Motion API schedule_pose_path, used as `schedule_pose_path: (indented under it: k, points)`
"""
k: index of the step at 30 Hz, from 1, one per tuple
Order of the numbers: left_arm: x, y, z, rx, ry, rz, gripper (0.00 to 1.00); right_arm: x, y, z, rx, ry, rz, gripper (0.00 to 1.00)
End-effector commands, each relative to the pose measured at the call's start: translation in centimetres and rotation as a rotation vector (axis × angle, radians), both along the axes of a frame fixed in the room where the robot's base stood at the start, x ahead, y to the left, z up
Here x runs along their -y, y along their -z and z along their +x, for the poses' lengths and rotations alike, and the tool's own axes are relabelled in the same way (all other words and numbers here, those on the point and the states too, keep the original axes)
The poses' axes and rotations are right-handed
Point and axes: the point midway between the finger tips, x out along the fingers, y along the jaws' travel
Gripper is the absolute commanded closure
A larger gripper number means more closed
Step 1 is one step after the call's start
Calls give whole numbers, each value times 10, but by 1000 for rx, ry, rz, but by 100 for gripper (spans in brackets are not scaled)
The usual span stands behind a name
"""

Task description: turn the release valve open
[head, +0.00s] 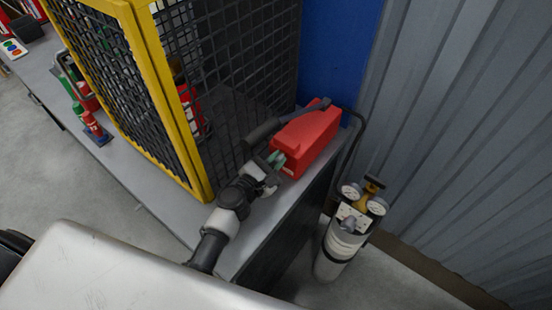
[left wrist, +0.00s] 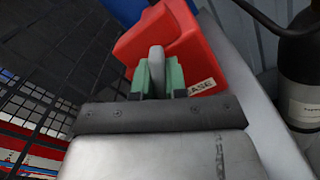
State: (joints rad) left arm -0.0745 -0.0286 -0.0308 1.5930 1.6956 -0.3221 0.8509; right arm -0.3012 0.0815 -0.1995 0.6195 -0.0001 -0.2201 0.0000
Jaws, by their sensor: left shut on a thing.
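A red box (head: 308,138) sits on the end of the grey bench, against the blue panel. In the left wrist view the red box (left wrist: 165,32) carries a pale label (left wrist: 202,87) ending in "EASE". A short grey lever (left wrist: 156,58) stands out from its near face; I take it to be the release valve's handle. My left gripper (head: 277,159) is at that face, its green fingertips (left wrist: 157,78) shut on the lever from both sides. The lever's base is partly hidden by the fingers. My right gripper is not in view.
A yellow-framed mesh cage (head: 165,90) stands close left of my left arm. A dark bar with a thick grip (head: 262,132) reaches over the red box. A gas cylinder (head: 338,248) with two gauges stands on the floor at right, by the corrugated wall (head: 455,150).

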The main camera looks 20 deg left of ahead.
Motion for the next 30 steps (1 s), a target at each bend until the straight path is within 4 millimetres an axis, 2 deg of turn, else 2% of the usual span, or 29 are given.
schedule_pose_path:
  k: [1,2,6,7,17,20,30]
  points:
    - [0,0,0,0,1,0,100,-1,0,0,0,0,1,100]
    - [0,0,0,0,1,1,86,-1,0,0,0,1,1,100]
    - [0,0,0,0,1,1,64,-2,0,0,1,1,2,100]
    - [0,0,0,0,1,2,62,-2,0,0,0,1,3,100]
    - [-2,1,-4,0,-1,2,62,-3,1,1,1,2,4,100]
    - [-6,3,-16,-1,0,4,62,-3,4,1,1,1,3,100]
    - [-29,3,-79,-1,0,5,62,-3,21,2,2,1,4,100]
